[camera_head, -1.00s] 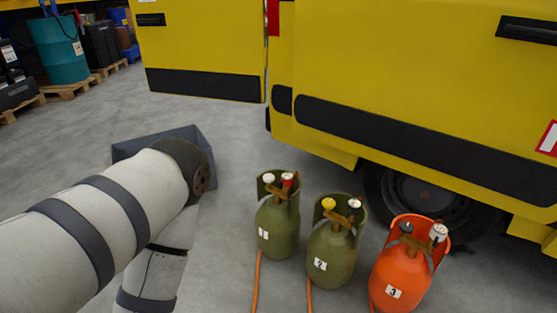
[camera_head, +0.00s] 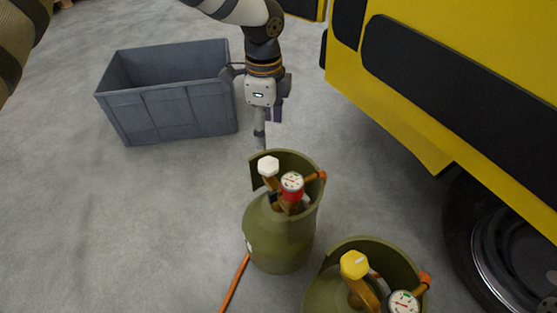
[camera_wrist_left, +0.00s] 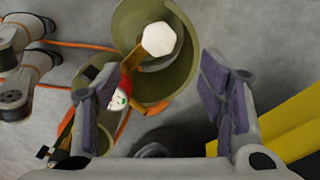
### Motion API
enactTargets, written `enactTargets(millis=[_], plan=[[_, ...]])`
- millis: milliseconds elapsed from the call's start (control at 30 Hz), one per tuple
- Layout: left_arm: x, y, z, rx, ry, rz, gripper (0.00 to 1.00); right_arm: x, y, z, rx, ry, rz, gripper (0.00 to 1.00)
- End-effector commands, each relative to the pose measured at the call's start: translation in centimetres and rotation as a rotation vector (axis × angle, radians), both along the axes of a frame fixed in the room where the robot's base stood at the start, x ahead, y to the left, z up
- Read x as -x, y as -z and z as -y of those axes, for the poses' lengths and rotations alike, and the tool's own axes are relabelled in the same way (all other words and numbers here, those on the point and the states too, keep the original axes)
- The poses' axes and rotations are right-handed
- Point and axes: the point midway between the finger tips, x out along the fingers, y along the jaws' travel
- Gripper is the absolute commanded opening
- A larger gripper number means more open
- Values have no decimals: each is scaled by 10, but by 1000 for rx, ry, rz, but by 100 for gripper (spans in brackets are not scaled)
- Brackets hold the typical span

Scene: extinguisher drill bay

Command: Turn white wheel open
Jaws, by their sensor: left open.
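My left gripper (camera_head: 266,126) is open, pointing down behind the cylinder's collar, apart from the wheel. In the left wrist view the white wheel (camera_wrist_left: 158,39) shows as a hexagon, ahead of and roughly centred between the open fingers of the left gripper (camera_wrist_left: 158,75). The left finger partly overlaps the valve parts there. My right gripper is not in view.
A second green cylinder with a yellow wheel (camera_head: 354,264) stands close at the lower right. A grey crate (camera_head: 175,108) is on the floor behind left. A yellow vehicle (camera_head: 440,110) fills the right. An orange hose (camera_head: 233,286) runs along the floor; floor at left is clear.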

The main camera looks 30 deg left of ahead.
Motion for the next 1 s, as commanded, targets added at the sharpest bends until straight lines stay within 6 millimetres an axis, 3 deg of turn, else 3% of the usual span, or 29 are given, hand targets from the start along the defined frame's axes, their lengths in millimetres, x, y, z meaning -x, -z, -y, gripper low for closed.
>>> enactTargets(millis=[133, 333, 500, 867, 1000], plan=[[0, 25, -1, -3, 3, -4, 64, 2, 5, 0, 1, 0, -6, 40], [1, 78, -1, -3, 1, -5, 64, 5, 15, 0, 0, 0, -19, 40], [0, 107, 0, -3, 2, -2, 64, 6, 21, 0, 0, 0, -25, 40], [0, 114, 0, -2, 0, 1, 64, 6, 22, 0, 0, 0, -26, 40], [0, 114, 0, -2, 0, 1, 34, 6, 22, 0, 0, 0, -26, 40]])
